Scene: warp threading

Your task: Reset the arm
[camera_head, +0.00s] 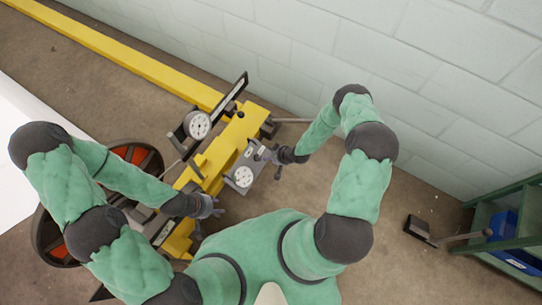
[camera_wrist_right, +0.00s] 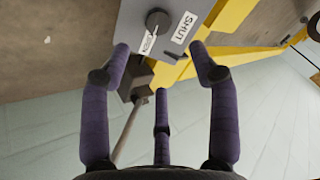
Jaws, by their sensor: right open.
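My right gripper (camera_head: 270,158) is at the grey box with a white dial (camera_head: 243,176) on the yellow machine (camera_head: 233,140). In the right wrist view, my right gripper's (camera_wrist_right: 159,60) purple fingers are spread, with nothing between them. Beyond them is the grey box (camera_wrist_right: 185,14) with a round dark knob (camera_wrist_right: 158,20) and a "SHUT" label (camera_wrist_right: 180,28). I cannot tell whether a finger touches the box. My left gripper (camera_head: 214,208) is over the lower part of the yellow machine; its fingers are too small to read.
A second dial (camera_head: 198,125) stands on the machine's upper left side. A dark reel with red parts (camera_head: 130,155) is beside my left arm. A long yellow beam (camera_head: 120,55) runs along the pale block wall (camera_head: 400,40). A green shelf with a blue bin (camera_head: 515,240) stands at right.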

